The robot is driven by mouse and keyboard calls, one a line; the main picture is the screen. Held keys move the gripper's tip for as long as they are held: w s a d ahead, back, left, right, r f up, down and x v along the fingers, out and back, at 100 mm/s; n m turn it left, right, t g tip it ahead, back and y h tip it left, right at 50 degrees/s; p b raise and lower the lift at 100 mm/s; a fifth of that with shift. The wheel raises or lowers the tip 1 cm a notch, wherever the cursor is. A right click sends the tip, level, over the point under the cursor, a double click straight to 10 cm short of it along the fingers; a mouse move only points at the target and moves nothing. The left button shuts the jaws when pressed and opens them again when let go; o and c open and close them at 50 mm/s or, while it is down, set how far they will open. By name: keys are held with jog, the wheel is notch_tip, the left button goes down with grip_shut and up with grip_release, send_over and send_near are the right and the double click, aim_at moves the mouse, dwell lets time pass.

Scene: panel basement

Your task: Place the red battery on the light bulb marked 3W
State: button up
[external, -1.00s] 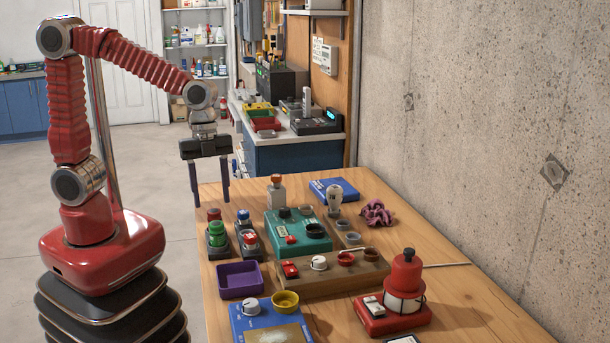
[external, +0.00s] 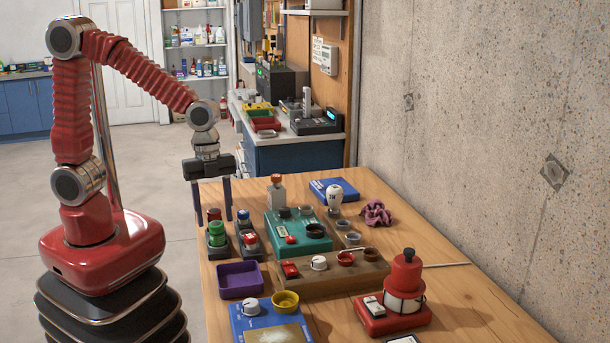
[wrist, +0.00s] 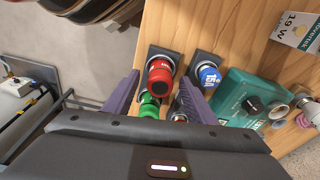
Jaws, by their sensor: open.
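The red battery (external: 214,213) stands upright in a dark holder at the table's far left corner, behind the green battery (external: 217,234). In the wrist view the red battery (wrist: 160,76) shows between my fingers. My gripper (external: 213,220) points down, open and empty, with its fingers to either side of the red battery; contact cannot be told. It also shows in the wrist view (wrist: 163,80). A white light bulb (external: 334,194) stands upright past the teal box, with dark marking too small to read surely.
The teal box (external: 300,241), wooden block (external: 325,278), purple tray (external: 239,280) and red lantern (external: 404,287) crowd the table. A pink cloth (external: 376,212) lies right of the bulb.

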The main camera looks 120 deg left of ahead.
aim_at(214, 210)
jog(key=shift+c, duration=0.4)
grip_shut()
jog(key=shift+r, duration=0.15)
notch_tip(214, 210, up, 10)
jog(key=shift+f, duration=0.1)
dwell(0.5)
dwell(0.4)
